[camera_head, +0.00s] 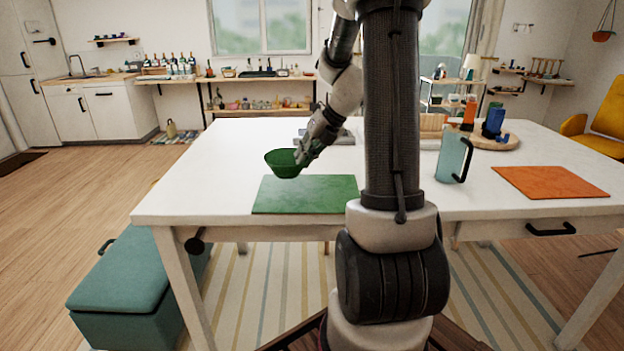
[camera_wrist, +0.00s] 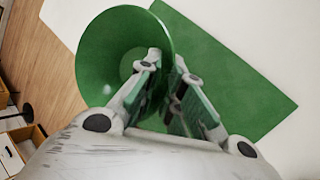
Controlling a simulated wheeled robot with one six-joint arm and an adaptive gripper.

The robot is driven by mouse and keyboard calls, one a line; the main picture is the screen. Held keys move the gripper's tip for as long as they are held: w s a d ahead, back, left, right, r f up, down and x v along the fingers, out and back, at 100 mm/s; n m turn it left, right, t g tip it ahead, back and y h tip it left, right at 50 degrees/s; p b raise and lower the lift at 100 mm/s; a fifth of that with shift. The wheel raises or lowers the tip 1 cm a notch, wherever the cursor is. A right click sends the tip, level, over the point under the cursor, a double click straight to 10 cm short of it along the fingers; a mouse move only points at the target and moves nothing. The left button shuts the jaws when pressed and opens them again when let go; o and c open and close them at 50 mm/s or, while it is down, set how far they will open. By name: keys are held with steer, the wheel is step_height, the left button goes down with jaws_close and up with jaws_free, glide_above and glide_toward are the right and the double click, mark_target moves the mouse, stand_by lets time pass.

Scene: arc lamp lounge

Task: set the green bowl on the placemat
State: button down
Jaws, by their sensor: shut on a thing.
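The green bowl (camera_head: 283,163) is held at its right rim by my gripper (camera_head: 303,154), above the white table. In the head view it shows over the back left part of the green placemat (camera_head: 306,194), which lies flat near the table's front edge. In the wrist view the bowl (camera_wrist: 103,62) is between and left of the fingers (camera_wrist: 170,75), its wall pinched by them. The placemat (camera_wrist: 235,75) shows to the right and behind the bowl there. The bowl's height above the table is hard to tell.
An orange placemat (camera_head: 550,182) lies at the right of the white table (camera_head: 190,198). A light teal pitcher (camera_head: 453,155) stands right of my arm. A round wooden board (camera_head: 492,141) holds blue and orange items at the back right. The table's left part is clear.

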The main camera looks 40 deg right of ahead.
steer(key=shift+f, duration=2.75)
steer(key=c, duration=1.5)
jaws_free()
steer(key=shift+f, duration=0.15)
steer(key=shift+c, duration=0.2)
